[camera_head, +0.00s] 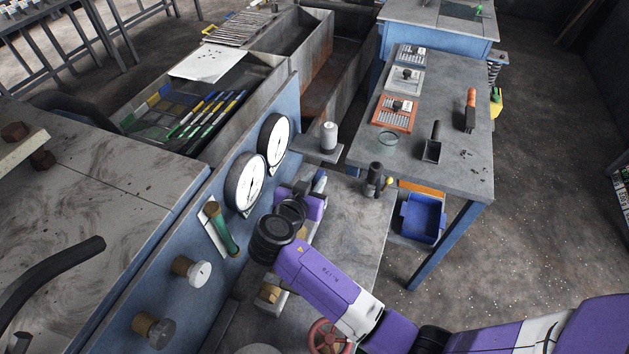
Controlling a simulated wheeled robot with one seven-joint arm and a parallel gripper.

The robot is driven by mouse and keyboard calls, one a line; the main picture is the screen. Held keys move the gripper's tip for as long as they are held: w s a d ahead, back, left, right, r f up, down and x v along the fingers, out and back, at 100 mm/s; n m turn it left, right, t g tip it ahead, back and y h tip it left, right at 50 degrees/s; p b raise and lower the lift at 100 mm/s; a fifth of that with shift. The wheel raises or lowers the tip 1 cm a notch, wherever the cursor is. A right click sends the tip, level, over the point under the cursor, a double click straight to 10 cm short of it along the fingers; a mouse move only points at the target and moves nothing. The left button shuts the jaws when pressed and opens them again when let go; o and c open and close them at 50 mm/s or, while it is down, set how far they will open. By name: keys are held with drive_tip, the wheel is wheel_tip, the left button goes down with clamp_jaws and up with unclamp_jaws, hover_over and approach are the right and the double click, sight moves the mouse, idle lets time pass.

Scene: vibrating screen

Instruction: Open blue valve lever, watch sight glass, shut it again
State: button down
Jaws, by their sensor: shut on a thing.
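My gripper (317,190) is at the end of my purple arm, low in front of the blue panel and right of the gauges. It is shut on the blue valve lever (320,180), of which only a short blue piece shows. The valve body and the fingertips are mostly hidden by my purple hand and black wrist joint. The sight glass (221,228), a tube with green in it, is mounted slantwise on the panel left of my wrist. Its lower end is in view.
Two round white gauges (245,182) stand on the panel close to my wrist. Brass-stemmed knobs (191,270) stick out lower left. A red handwheel (328,336) is beneath my arm. A grey workbench (455,165) with sieves and a scoop stands to the right; a blue bin (423,218) is under it.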

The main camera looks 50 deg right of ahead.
drive_tip(key=shift+f+m+g+b, duration=0.2)
drive_tip(key=shift+m+g+b, duration=0.2)
drive_tip(key=shift+b, duration=0.55)
drive_tip(key=shift+s+r+m+g+h+b, duration=0.1)
drive_tip(key=shift+r+m+g+h+b, duration=0.1)
drive_tip(key=shift+m+g+h+b, duration=0.25)
drive_tip(key=c, duration=1.2)
unclamp_jaws()
drive_tip(key=shift+c, duration=0.2)
